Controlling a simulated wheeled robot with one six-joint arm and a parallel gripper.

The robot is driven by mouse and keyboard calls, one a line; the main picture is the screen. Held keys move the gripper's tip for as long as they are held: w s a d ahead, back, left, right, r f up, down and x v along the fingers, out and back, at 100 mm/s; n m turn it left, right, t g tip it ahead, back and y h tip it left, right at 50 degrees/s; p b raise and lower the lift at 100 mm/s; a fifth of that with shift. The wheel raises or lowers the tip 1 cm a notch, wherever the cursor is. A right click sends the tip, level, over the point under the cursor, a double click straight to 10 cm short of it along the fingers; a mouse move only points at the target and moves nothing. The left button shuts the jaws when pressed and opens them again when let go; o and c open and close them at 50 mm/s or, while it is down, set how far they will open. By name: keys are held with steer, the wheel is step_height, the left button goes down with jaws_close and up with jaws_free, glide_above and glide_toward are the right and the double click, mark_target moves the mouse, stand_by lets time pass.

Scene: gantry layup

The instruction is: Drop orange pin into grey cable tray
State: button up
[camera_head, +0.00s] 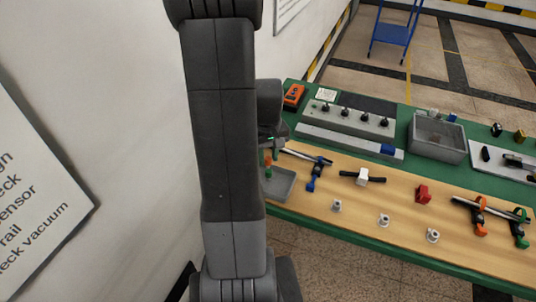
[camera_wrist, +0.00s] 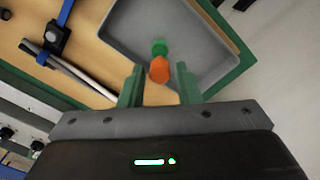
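The orange pin (camera_wrist: 160,70), with a green end (camera_wrist: 159,47), is between and just beyond the fingertips of my gripper (camera_wrist: 158,75) in the wrist view. Gaps show on both sides of the pin, so the green fingers are open and not touching it. The grey cable tray (camera_wrist: 205,22) lies behind the pin; it also shows in the head view (camera_head: 283,186), partly hidden by my arm. In the head view the pin (camera_head: 267,160) is upright, below my gripper and over the tray. I cannot tell whether it touches the tray floor.
A blue-handled clamp (camera_head: 313,176) lies just right of the tray. A black-and-white tool (camera_head: 363,177), a red block (camera_head: 423,194) and several small grey fittings stand further right. A grey control panel (camera_head: 345,120) and a grey bin (camera_head: 438,138) are at the back.

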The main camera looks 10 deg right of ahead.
mark_target(268, 158)
steer(key=shift+o, duration=1.1)
step_height(268, 158, up, 14)
steer(key=shift+f, duration=0.15)
step_height(268, 158, down, 14)
steer(key=shift+r, duration=0.15)
steer(key=shift+r+p, duration=1.5)
steer(key=shift+r, duration=0.5)
steer(key=shift+f, duration=0.1)
